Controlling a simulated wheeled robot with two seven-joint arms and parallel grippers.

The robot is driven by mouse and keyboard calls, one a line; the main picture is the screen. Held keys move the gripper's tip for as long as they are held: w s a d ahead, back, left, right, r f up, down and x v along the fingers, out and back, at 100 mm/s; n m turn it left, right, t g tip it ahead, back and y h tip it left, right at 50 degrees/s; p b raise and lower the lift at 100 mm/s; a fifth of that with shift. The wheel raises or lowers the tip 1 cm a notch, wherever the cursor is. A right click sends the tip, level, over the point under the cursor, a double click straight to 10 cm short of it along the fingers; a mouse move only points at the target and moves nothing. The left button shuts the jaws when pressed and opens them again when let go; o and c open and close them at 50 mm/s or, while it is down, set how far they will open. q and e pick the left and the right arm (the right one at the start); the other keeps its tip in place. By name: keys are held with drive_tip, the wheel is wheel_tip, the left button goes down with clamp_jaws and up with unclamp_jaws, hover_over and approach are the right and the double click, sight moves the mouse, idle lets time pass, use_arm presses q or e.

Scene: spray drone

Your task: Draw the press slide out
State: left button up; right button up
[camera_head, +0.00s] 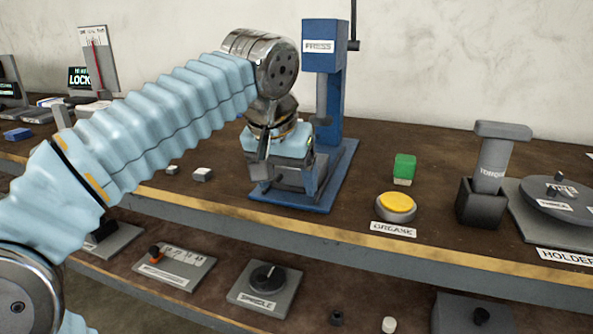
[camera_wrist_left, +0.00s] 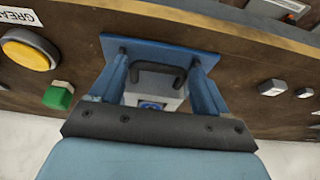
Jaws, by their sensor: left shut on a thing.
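The blue press (camera_head: 322,45), labelled PRESS, stands on a blue base at the back of the bench. Its grey slide (camera_head: 288,180) sits low between the blue sides, near the front of the base. My left gripper (camera_head: 277,160) reaches down over the front of the press and is shut on the slide; the exact contact is partly hidden by the wrist. My right gripper is not in view.
Right of the press are a green block (camera_head: 404,167), a yellow GREASE button (camera_head: 396,205) and a torque tool (camera_head: 490,175) in a dark holder. Small pale blocks (camera_head: 203,174) lie left of the press. The bench's front edge (camera_head: 330,237) runs just before it; a lower shelf holds a SPINDLE knob (camera_head: 267,278).

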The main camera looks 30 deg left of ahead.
use_arm(q)
drive_tip(key=shift+s+d, duration=0.25)
drive_tip(key=shift+s, duration=0.9)
drive_tip(key=o, duration=1.5)
drive_tip(key=shift+s, duration=0.1)
drive_tip(key=shift+c, duration=0.2)
drive_tip(key=p+v, duration=0.3)
drive_tip(key=v, duration=1.1)
drive_tip(key=shift+p, duration=0.4)
drive_tip(key=shift+f, duration=0.1)
